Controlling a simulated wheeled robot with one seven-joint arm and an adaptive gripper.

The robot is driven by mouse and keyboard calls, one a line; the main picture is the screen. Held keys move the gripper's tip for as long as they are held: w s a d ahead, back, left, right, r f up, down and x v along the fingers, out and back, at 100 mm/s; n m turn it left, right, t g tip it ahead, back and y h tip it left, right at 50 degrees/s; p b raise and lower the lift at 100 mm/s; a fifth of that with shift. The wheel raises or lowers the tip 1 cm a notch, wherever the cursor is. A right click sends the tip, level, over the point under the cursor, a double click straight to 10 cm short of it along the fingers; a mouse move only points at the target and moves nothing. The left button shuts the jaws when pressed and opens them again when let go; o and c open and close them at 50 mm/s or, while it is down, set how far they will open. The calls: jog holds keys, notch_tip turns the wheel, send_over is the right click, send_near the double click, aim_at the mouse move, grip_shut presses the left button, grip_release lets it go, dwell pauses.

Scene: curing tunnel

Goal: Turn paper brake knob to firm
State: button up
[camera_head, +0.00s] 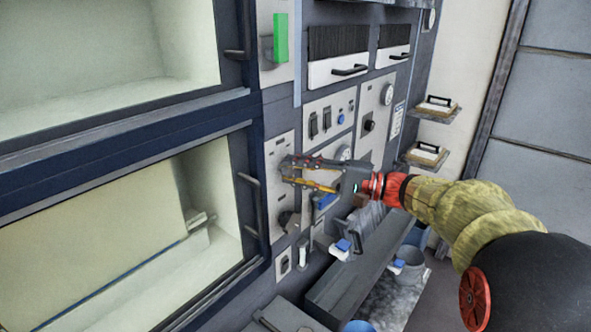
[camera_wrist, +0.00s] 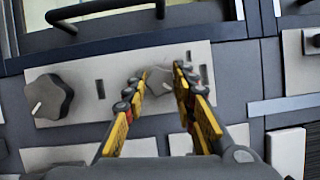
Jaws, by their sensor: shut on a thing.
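My gripper (camera_head: 285,171) is at the tall white panel (camera_head: 279,146) beside the lower window. In the wrist view its yellow-and-black fingers (camera_wrist: 160,79) are closed on either side of a small pale grey knob (camera_wrist: 159,88). The knob's lower part and pointer are not clear, and the fingers hide it in the head view. A larger dark lobed knob (camera_wrist: 48,97) with a light pointer mark sits on the same panel, to the left in the wrist view. It shows below my gripper in the head view (camera_head: 289,220). No label is readable, so I cannot tell the firm mark.
A black bar handle (camera_head: 251,203) stands out from the lower window frame, close to the panel. A long grey ledge (camera_head: 345,290) lies below.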

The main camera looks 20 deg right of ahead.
jog(key=shift+f+m, duration=0.1)
jog(key=shift+m, duration=0.3)
jog(key=o, duration=1.2)
jog(key=shift+c, duration=0.2)
jog(key=v, duration=1.2)
jog(key=shift+f, duration=0.25)
